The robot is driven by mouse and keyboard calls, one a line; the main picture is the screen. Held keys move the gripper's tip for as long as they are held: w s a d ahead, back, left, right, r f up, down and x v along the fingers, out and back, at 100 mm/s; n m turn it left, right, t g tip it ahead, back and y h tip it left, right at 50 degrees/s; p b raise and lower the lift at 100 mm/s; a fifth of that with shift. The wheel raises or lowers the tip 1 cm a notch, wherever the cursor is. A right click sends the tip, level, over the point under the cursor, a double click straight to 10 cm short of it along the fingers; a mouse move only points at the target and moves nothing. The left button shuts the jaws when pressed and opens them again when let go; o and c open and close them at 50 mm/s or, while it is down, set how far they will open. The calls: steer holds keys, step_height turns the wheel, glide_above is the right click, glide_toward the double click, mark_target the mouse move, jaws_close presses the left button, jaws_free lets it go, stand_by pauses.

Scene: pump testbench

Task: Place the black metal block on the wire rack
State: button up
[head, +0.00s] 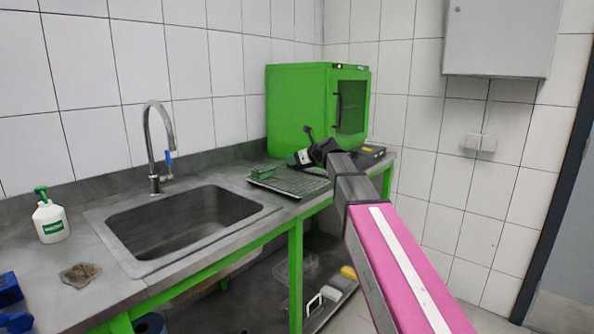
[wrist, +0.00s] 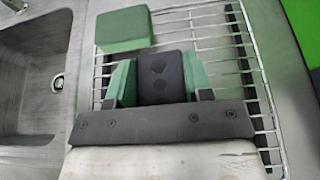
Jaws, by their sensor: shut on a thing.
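The black metal block (wrist: 167,68) is dark with faint round marks on its top. It sits between the two green fingers of my gripper (wrist: 160,84) in the wrist view, and the gripper is shut on it. The wire rack (wrist: 208,52) lies beneath the block and the fingers. I cannot tell whether the block touches the bars or is held just above them. In the head view my gripper (head: 306,156) is over the right part of the rack (head: 290,183). The block is not clear there.
A green block-like sponge (wrist: 125,29) lies on the rack's left side, close to the held block. The sink (head: 185,225) is left of the rack. A green cabinet (head: 300,105) stands behind it. A dark tray (head: 368,155) with something yellow lies to the right.

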mark_target(298, 168)
steer(key=shift+w+d+f, duration=0.1)
steer(key=shift+d+f, duration=0.1)
steer(key=shift+f, duration=1.9)
steer(key=shift+f, duration=0.15)
steer(key=o, duration=1.1)
steer(key=shift+d+r, duration=0.1)
steer(key=shift+r, duration=0.1)
steer(key=v, duration=1.1)
steer(key=shift+s+d+r, duration=0.2)
steer(key=shift+s+r, duration=0.05)
steer(key=shift+s, duration=0.05)
